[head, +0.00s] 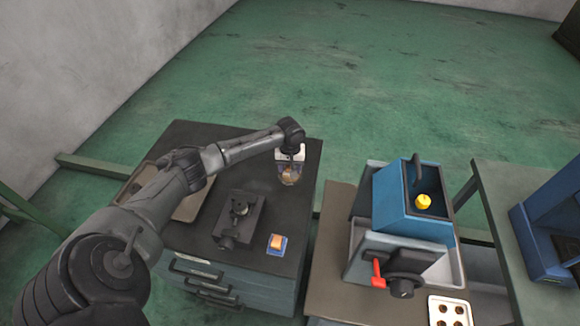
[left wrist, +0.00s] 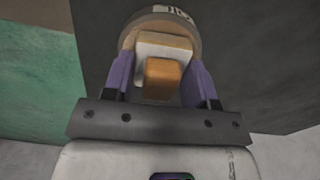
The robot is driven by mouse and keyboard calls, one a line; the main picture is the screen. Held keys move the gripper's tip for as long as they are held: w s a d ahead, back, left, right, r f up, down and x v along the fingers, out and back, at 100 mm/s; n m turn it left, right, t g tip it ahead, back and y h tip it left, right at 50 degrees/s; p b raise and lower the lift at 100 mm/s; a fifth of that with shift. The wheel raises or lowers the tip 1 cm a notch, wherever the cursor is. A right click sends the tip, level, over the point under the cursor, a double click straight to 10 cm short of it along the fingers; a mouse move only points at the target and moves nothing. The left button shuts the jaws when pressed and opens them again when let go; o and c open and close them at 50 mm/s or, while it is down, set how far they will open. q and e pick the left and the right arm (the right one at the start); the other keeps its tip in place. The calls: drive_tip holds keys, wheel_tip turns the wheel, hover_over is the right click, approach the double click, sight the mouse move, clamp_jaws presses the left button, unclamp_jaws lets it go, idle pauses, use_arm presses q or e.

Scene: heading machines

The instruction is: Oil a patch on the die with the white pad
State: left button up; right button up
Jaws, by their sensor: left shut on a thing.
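The round rim of the jar (left wrist: 160,17) shows just beyond the pad; whether the pad touches the jar's contents is hidden. A dark block with a round metal part (head: 240,208), which looks like the die, sits mid-cabinet. My right gripper is not in view.
A second orange block on a blue-edged base (head: 277,243) lies right of the dark block. A tray (head: 190,204) is at the left, partly behind my arm. A blue machine (head: 415,225) with a yellow knob and red lever stands to the right, near a white holed tray (head: 449,311).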

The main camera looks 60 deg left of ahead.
use_arm(q)
drive_tip(key=shift+f, duration=0.1)
idle(0.7)
drive_tip(key=shift+p, duration=0.3)
idle(0.5)
wheel_tip(320, 180, up, 5)
drive_tip(key=p, duration=0.6)
drive_tip(key=shift+p, duration=0.3)
wheel_tip(320, 180, up, 2)
drive_tip(key=shift+p, duration=1.2)
